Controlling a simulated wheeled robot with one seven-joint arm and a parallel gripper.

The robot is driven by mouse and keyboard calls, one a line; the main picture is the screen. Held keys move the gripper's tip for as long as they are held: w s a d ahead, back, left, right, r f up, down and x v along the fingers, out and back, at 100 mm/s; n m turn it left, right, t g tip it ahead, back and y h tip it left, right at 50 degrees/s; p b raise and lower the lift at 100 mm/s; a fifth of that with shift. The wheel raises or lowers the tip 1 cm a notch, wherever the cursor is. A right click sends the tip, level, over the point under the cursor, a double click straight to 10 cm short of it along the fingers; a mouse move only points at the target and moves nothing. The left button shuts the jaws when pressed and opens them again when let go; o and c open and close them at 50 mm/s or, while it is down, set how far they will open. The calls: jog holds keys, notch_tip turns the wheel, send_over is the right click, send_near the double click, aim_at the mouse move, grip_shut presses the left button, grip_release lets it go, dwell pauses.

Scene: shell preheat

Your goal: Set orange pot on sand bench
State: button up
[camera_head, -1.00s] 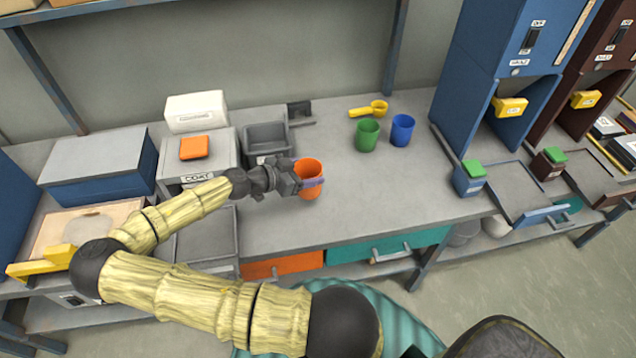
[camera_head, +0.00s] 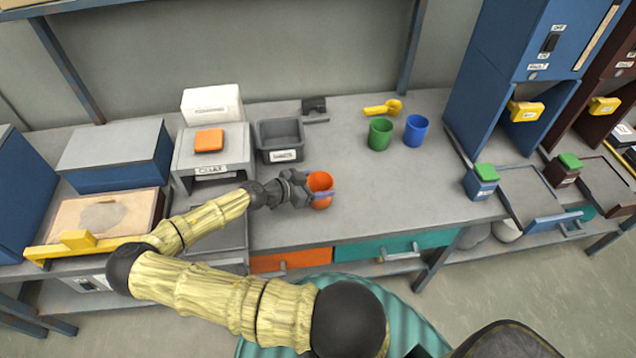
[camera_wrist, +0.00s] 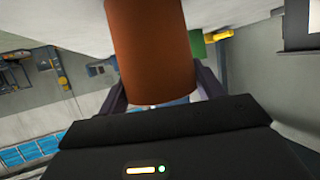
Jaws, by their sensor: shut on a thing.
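The orange pot (camera_head: 320,190) is upright at my gripper (camera_head: 316,194), over the front part of the grey bench top. My gripper is shut on the pot, with a finger on either side of it in the wrist view (camera_wrist: 150,60). I cannot tell whether the pot's base touches the bench. A low box with a pale sandy top (camera_head: 75,218) and a yellow front bar stands at the left end of the bench, left of my gripper. My arm partly covers its right front corner.
A grey bin (camera_head: 280,140) and a stand labelled COAT (camera_head: 213,155) lie behind my gripper. The bench right of the pot is clear.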

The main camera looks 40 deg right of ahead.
jog(key=shift+f, duration=0.1)
jog(key=o, duration=1.1)
jog(key=b+v, duration=0.2)
jog(key=v, duration=1)
